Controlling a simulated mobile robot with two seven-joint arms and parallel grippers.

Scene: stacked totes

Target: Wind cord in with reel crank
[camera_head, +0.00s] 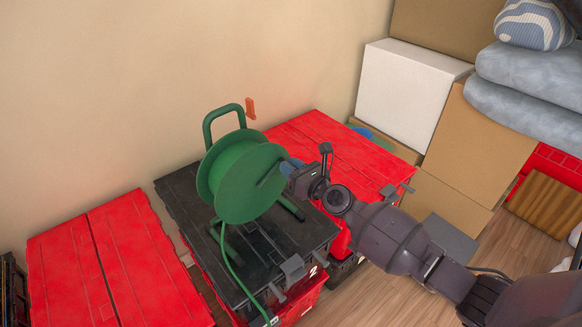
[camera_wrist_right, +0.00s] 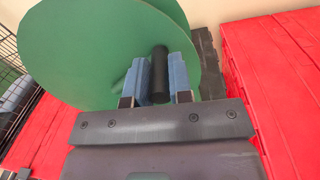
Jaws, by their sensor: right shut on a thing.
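The green cord reel (camera_head: 240,180) stands upright on a black tote lid (camera_head: 185,190), with a carrying handle arching over its top. A green cord (camera_head: 232,272) hangs from the reel over the lid's front edge. My right gripper (camera_head: 288,168) is at the reel's right face. In the right wrist view, its blue fingers (camera_wrist_right: 160,78) are shut around the black crank handle (camera_wrist_right: 159,65), which stands out from the green disc (camera_wrist_right: 100,50). My left gripper is not in view.
Red totes stand left (camera_head: 120,265) and right (camera_head: 350,160) of the black lid. A white box (camera_head: 405,90) and cardboard boxes (camera_head: 480,140) are stacked at the right, with grey cushions (camera_head: 530,85) on top. An orange piece (camera_head: 250,109) shows at the wall behind the reel. Wooden floor is at the lower right.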

